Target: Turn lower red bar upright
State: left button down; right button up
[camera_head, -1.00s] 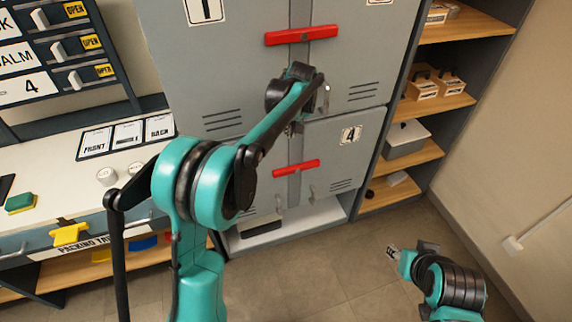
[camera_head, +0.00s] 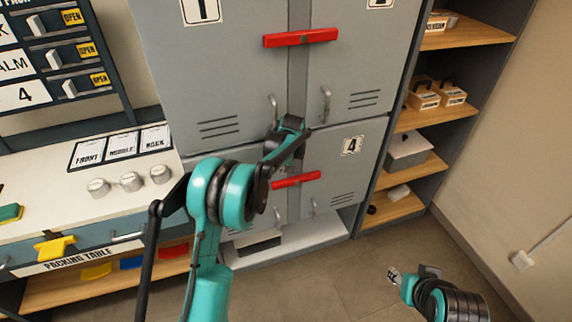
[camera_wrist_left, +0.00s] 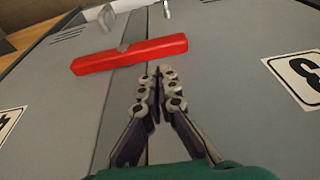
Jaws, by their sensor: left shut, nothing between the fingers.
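The lower red bar (camera_head: 296,180) lies roughly level across the seam between the two lower locker doors. Its left end is partly hidden by my left arm in the head view. In the left wrist view the bar (camera_wrist_left: 130,54) runs across the seam, slightly tilted in that picture. My left gripper (camera_wrist_left: 158,76) is shut and empty, its fingertips close to the bar's edge and not gripping it; I cannot tell whether they touch. My right gripper (camera_head: 393,275) is low at the right, away from the lockers; its jaws are too small to read.
An upper red bar (camera_head: 300,38) spans the upper doors, above two metal handles (camera_head: 326,104). A shelf unit (camera_head: 421,117) with boxes stands right of the lockers. A white packing table (camera_head: 70,205) with three round pieces is at the left. The floor (camera_head: 340,285) in front is clear.

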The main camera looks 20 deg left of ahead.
aim_at(283, 181)
pick_arm(q)
jog(key=x, duration=0.1)
jog(key=b+x, duration=0.1)
jog(key=x, duration=0.1)
jog(key=s+b+x, duration=0.1)
jog(key=x, duration=0.1)
jog(key=shift+w+d+f, duration=0.1)
jog(key=shift+d+f, duration=0.15)
jog(key=shift+f, duration=0.1)
jog(key=shift+w, duration=0.1)
